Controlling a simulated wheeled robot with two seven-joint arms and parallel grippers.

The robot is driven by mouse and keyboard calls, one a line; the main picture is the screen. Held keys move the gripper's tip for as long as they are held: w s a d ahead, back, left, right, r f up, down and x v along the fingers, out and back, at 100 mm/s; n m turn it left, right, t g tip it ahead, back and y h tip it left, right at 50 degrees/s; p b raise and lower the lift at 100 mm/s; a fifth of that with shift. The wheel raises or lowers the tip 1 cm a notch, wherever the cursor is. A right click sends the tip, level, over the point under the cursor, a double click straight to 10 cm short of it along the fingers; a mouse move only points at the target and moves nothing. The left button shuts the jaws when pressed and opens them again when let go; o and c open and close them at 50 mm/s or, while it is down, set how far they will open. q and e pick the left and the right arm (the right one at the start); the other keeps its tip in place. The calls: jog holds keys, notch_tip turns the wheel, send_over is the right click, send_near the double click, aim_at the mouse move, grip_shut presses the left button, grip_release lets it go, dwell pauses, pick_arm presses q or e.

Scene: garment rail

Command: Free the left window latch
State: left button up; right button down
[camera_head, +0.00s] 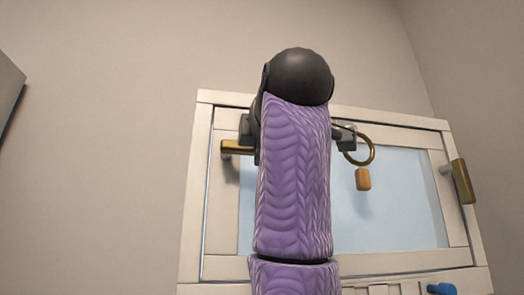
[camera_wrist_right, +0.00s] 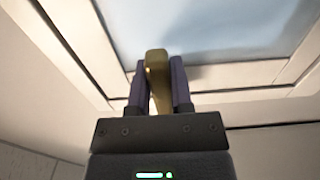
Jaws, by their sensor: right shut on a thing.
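The left window latch (camera_head: 236,148) is a brass handle on the left side of the white window frame, lying roughly level in the head view. Its right end is hidden behind my purple-sleeved right arm. In the right wrist view, my right gripper (camera_wrist_right: 160,88) is shut on the brass latch handle (camera_wrist_right: 157,72), with one dark finger on each side of it. In the head view the fingers of this gripper are hidden by the arm. My left gripper is in neither view.
A second brass latch (camera_head: 462,181) is on the window's right side. A brass ring (camera_head: 372,151) and a wooden tag (camera_head: 363,180) show right of my arm, before the pane (camera_head: 400,215). A blue object (camera_head: 441,289) is at the bottom right. The wall at left is mostly bare.

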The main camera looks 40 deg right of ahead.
dwell(0.5)
jog(key=c, duration=0.5)
grip_release()
jog(key=shift+a, duration=0.1)
jog(key=b+v, duration=0.3)
jog(key=v, duration=0.7)
